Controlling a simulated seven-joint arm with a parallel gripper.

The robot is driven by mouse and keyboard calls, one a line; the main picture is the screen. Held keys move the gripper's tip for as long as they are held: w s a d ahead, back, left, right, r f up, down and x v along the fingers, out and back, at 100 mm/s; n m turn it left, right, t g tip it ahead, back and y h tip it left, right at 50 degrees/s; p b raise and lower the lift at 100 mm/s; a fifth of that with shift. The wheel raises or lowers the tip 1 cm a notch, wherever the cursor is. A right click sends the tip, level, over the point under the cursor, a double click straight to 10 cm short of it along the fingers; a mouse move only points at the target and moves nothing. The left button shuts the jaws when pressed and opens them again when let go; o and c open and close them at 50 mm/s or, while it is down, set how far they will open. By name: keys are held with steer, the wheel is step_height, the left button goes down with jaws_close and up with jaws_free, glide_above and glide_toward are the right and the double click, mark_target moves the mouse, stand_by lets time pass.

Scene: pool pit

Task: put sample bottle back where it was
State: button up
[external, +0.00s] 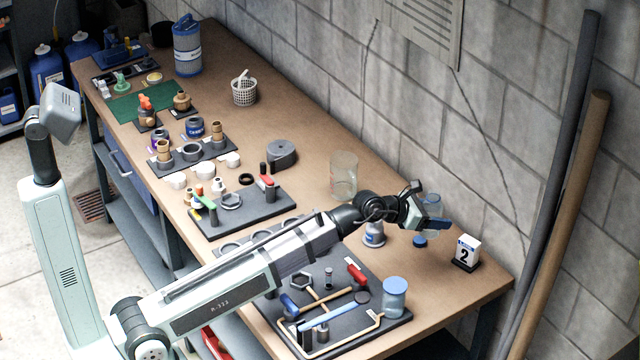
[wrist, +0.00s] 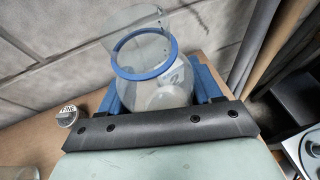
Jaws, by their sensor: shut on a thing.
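The sample bottle, a clear rounded bottle with a blue ring at its neck, sits between my blue fingers in the wrist view (wrist: 165,92). In the external view the sample bottle (external: 433,203) shows as a clear shape at the right end of the workbench, partly covered by my gripper (external: 432,222). My gripper is shut on it. The bottle's base is hidden, so I cannot tell whether it touches the bench.
A number 2 block (external: 466,252) stands right of the gripper. A grey tool board (external: 345,338) with a blue-lidded jar (external: 394,299) lies in front. The block wall is close behind.

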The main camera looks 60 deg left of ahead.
steer(key=shift+f, duration=7.05)
steer(key=shift+f, duration=0.15)
steer(key=o, duration=1.1)
steer(key=shift+o, duration=0.2)
steer(key=shift+s+a+r, duration=0.1)
steer(key=shift+s+r, duration=0.1)
steer(key=shift+r, duration=0.05)
steer(key=v, duration=1.1)
steer(key=shift+s+r, duration=0.2)
steer(key=shift+s, duration=0.05)
